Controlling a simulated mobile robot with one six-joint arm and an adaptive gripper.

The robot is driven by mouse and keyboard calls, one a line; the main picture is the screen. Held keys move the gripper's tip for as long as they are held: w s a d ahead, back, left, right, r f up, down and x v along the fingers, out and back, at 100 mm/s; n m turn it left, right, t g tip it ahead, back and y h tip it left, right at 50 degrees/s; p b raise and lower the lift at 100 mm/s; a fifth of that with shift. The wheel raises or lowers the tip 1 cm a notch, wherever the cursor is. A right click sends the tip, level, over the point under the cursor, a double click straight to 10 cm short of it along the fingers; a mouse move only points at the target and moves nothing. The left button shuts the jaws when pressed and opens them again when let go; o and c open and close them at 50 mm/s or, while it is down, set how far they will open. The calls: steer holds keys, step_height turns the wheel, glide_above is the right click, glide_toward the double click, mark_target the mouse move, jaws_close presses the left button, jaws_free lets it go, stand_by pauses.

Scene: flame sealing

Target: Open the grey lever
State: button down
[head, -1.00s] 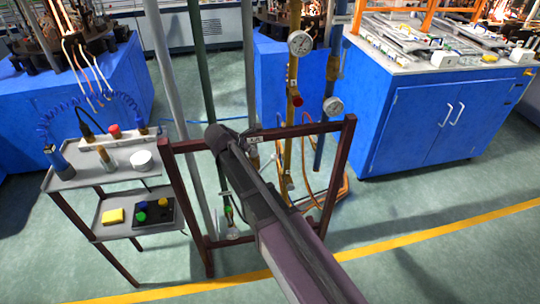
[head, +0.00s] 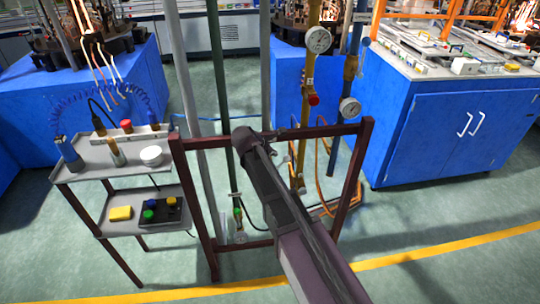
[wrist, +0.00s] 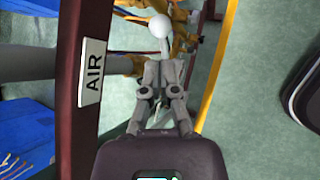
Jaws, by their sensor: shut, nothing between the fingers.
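In the wrist view, a pale grey-white ball knob (wrist: 159,26) on a short stem stands just beyond my gripper; it looks like the grey lever's end. My gripper (wrist: 160,68) is shut and empty, its fingertips close to the stem below the knob. I cannot tell whether they touch it. A grey pipe (wrist: 30,62) runs across at the left, passing behind the dark red frame. In the head view, my arm covers the gripper and the lever. The grey pipe (head: 186,95) there stands upright behind the frame's left side.
The dark red frame (head: 178,165) has an AIR label (wrist: 92,71) beside my gripper in the wrist view. A yellow pipe (head: 307,80) with a gauge (head: 318,40) and red knob stands behind it. A two-tier grey trolley (head: 95,170) is at the left. A blue cabinet (head: 425,140) is at the right.

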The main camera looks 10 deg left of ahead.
mark_target(284, 158)
steer(key=shift+b+x, duration=2.3)
steer(key=shift+x, duration=1.25)
steer(key=shift+s+a, duration=0.1)
